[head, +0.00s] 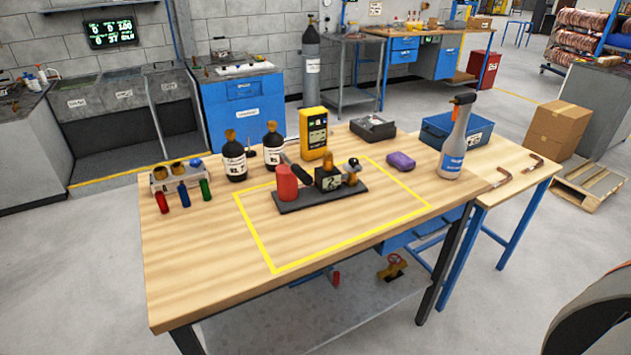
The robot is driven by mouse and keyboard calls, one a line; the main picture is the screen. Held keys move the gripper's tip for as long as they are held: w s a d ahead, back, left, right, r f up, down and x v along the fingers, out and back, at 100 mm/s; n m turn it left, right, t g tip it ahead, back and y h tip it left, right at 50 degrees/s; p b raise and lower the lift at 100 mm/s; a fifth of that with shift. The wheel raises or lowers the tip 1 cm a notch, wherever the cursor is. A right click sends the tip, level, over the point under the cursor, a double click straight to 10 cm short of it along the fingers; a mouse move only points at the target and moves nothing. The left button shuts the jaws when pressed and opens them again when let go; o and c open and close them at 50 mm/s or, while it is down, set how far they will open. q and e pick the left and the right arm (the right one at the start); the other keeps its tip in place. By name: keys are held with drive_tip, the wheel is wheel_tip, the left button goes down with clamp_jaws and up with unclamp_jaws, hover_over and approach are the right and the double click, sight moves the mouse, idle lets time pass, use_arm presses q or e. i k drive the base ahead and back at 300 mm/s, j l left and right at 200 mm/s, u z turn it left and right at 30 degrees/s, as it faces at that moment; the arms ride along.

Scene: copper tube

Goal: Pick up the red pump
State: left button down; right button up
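A pump with a red cylinder (287,184) at its left end stands on a dark flat base (318,200). A black handle, a dark block with a pale label and brass-coloured fittings sit along the same base to the right of the cylinder. The base lies inside the yellow taped outline (256,236) on the wooden worktable (210,270). Neither of my grippers is in view, and nothing touches the pump's base from an arm.
Two dark bottles (235,160), a yellow meter (313,134) and a grey case (373,127) stand behind the pump. The table front is clear.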

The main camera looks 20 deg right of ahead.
sight(326, 187)
drive_tip(key=i+l, duration=0.15)
drive_tip(key=l, duration=0.25)
drive_tip(key=i+l, duration=0.1)
drive_tip(key=l, duration=0.25)
drive_tip(key=i+l+u, duration=0.1)
drive_tip(key=l, duration=0.3)
drive_tip(key=i+l, duration=0.2)
drive_tip(key=l, duration=0.15)
